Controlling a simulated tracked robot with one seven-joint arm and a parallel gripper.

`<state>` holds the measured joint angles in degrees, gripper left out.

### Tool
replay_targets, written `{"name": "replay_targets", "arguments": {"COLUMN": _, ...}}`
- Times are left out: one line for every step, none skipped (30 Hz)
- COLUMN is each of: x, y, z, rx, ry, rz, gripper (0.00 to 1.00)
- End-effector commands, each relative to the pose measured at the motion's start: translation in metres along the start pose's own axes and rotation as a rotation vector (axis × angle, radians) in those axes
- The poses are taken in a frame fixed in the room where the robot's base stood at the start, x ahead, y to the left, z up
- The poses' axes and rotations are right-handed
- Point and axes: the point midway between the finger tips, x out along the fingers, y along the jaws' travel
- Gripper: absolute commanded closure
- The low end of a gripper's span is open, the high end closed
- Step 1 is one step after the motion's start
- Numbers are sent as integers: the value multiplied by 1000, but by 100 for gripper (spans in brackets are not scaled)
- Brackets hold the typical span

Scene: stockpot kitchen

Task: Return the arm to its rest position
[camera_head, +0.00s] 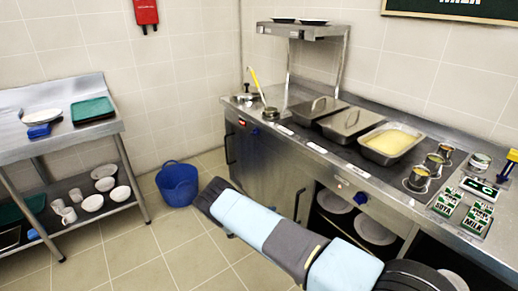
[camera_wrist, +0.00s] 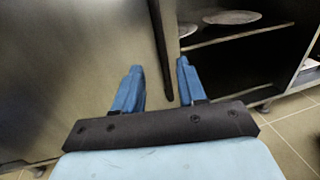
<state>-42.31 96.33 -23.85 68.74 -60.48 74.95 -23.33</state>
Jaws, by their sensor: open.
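My gripper (camera_wrist: 158,82) shows in the wrist view with its two blue fingers apart and nothing between them. It faces the steel front of the counter and a dark vertical edge beside an open shelf. In the head view my arm stretches from the lower right toward the middle, in front of the counter and above the tiled floor. My fingers are not clearly visible in the head view.
The steel counter (camera_head: 290,140) carries lidded pans, an open pan of yellow food (camera_head: 391,142), cups and cartons. Plates (camera_head: 374,228) lie on its lower shelf. A blue bucket (camera_head: 178,184) stands on the floor. A steel side table (camera_head: 60,140) is at left. Floor between is clear.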

Motion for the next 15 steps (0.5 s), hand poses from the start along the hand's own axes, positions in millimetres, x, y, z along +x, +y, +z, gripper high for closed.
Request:
{"name": "replay_targets", "arguments": {"x": 1, "y": 1, "z": 4, "rx": 6, "ry": 4, "rz": -6, "gripper": 59}}
{"name": "replay_targets", "arguments": {"x": 2, "y": 2, "z": 7, "rx": 11, "ry": 9, "rz": -12, "gripper": 59}}
{"name": "replay_targets", "arguments": {"x": 3, "y": 3, "z": 13, "rx": 20, "ry": 16, "rz": -23, "gripper": 59}}
{"name": "replay_targets", "arguments": {"x": 4, "y": 4, "z": 18, "rx": 30, "ry": 24, "rz": -33, "gripper": 59}}
{"name": "replay_targets", "arguments": {"x": 6, "y": 5, "z": 25, "rx": 40, "ry": 33, "rz": -46, "gripper": 59}}
{"name": "replay_targets", "arguments": {"x": 8, "y": 6, "z": 35, "rx": 58, "ry": 48, "rz": -66, "gripper": 59}}
{"name": "replay_targets", "arguments": {"x": 10, "y": 7, "z": 43, "rx": 71, "ry": 60, "rz": -82, "gripper": 59}}
{"name": "replay_targets", "arguments": {"x": 12, "y": 8, "z": 52, "rx": 86, "ry": 74, "rz": -98, "gripper": 59}}
{"name": "replay_targets", "arguments": {"x": 14, "y": 9, "z": 64, "rx": 106, "ry": 92, "rz": -121, "gripper": 59}}
{"name": "replay_targets", "arguments": {"x": 16, "y": 9, "z": 72, "rx": 121, "ry": 106, "rz": -139, "gripper": 59}}
{"name": "replay_targets", "arguments": {"x": 18, "y": 9, "z": 81, "rx": 137, "ry": 119, "rz": -156, "gripper": 59}}
{"name": "replay_targets", "arguments": {"x": 20, "y": 9, "z": 92, "rx": 157, "ry": 137, "rz": -178, "gripper": 59}}
{"name": "replay_targets", "arguments": {"x": 22, "y": 9, "z": 101, "rx": 173, "ry": 150, "rz": -196, "gripper": 59}}
{"name": "replay_targets", "arguments": {"x": 24, "y": 8, "z": 110, "rx": 188, "ry": 163, "rz": -212, "gripper": 59}}
{"name": "replay_targets", "arguments": {"x": 27, "y": 8, "z": 121, "rx": 208, "ry": 181, "rz": -234, "gripper": 59}}
